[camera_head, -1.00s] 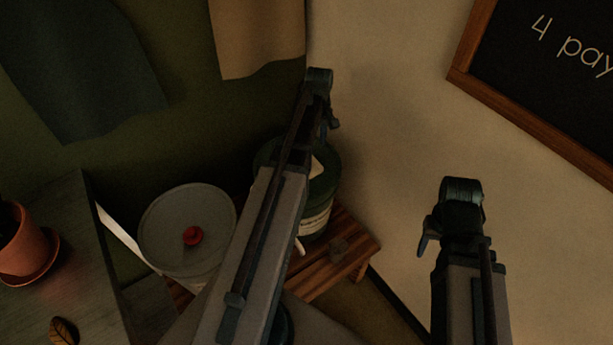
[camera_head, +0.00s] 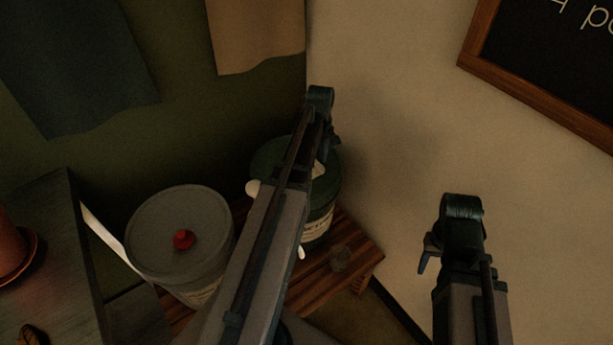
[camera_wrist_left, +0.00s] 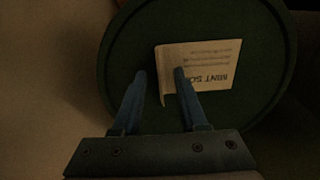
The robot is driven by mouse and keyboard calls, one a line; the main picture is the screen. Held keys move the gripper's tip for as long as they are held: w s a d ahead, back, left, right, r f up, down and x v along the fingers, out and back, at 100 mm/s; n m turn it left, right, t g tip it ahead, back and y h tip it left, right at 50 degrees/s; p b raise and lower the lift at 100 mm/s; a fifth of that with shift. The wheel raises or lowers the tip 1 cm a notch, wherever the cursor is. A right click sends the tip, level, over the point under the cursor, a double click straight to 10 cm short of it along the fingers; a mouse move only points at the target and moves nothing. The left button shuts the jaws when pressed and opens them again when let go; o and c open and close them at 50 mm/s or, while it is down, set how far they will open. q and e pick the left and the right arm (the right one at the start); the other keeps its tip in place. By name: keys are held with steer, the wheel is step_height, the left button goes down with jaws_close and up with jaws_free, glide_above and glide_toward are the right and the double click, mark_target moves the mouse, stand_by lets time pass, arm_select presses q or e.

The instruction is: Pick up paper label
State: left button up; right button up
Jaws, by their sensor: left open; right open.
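The paper label (camera_wrist_left: 215,62) is a cream sheet with dark print, reading in part "MINT SO", on the round dark green bucket lid (camera_wrist_left: 125,45). Its left edge looks slightly raised. In the left wrist view my left gripper (camera_wrist_left: 160,72) is open; one finger overlaps the label in view and the other is left of its edge. Whether they touch it I cannot tell. In the head view the label (camera_head: 318,170) shows partly beside my left arm, on the green bucket (camera_head: 265,160). My right gripper (camera_head: 428,255) is open and empty, by the pale wall.
A grey lidded bucket (camera_head: 165,225) with a red knob (camera_head: 184,239) stands left of the green one. A dark table (camera_head: 60,270) with a terracotta pot (camera_head: 12,245) is at left. A framed blackboard (camera_head: 560,60) hangs upper right.

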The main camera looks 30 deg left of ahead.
arm_select(q)
jaws_close()
stand_by(0.3)
step_height(320, 180, up, 16)
steer(key=p, duration=1.6)
